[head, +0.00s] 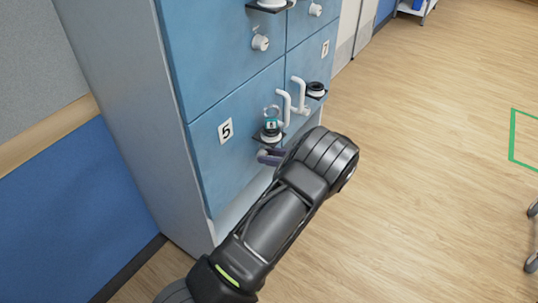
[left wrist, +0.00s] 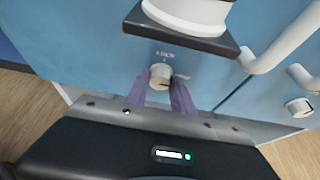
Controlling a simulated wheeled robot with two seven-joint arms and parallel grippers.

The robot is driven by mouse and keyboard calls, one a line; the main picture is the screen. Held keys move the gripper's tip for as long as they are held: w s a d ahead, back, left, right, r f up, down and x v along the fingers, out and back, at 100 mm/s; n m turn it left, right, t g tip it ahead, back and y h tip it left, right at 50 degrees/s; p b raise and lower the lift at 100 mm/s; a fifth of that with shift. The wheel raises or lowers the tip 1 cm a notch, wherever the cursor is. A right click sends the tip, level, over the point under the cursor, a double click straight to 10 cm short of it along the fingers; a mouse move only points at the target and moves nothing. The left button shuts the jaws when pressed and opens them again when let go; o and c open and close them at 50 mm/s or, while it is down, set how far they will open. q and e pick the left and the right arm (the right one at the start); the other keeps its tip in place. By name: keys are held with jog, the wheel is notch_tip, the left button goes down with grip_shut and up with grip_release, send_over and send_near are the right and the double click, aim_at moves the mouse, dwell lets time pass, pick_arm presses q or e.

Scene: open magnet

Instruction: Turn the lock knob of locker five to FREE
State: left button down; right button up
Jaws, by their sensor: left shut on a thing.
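Locker five (head: 215,160) is a blue door with a white "5" label (head: 226,131), low on the locker wall. Its lock knob (left wrist: 160,77) is a small pale round knob in the left wrist view, below a black shelf. Small lettering stands above it and to its right; the upper word looks like LOCK. I cannot tell clearly where the knob points. My left gripper (left wrist: 160,92) has its two purple fingers on either side of the knob, shut on it. In the head view the left gripper (head: 270,157) reaches under the shelf, and the knob is hidden.
Locker seven (head: 318,62) adjoins on the right.

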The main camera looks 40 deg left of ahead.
dwell(0.3)
pick_arm(q)
jog(key=c, duration=1.1)
grip_release()
jog(key=v, duration=0.7)
jog(key=shift+d, duration=0.4)
jog(key=shift+r, duration=0.1)
